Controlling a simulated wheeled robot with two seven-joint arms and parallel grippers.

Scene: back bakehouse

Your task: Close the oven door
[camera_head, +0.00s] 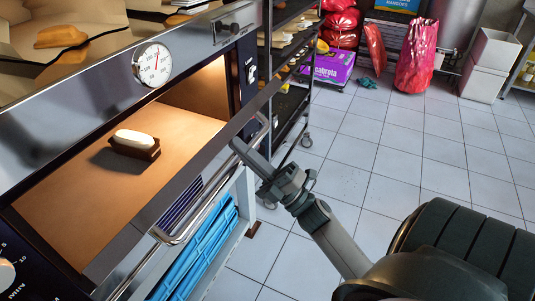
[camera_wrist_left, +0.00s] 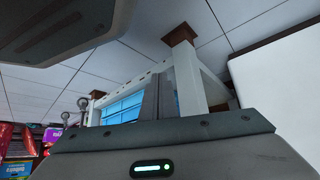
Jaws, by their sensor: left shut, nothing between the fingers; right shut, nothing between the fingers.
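The oven's lit chamber (camera_head: 185,115) is open to view at the left of the head view. Its door (camera_head: 130,268) is lowered, with a metal edge running diagonally and a bar handle (camera_head: 190,226) along its outer side. My right gripper (camera_head: 237,147) is shut and empty, its tips by the handle's far end. I cannot tell whether they touch it. My left gripper (camera_wrist_left: 160,88) is shut and empty in the left wrist view, with the oven's stand behind it. It is not seen in the head view.
A pale loaf-like piece on a dark block (camera_head: 134,144) sits inside the oven. Blue trays (camera_head: 200,250) lie in the stand below. A wheeled rack (camera_head: 290,105) stands just beyond the oven. Red sacks (camera_head: 416,55) and white bins (camera_head: 490,65) are farther back. The tiled floor between is clear.

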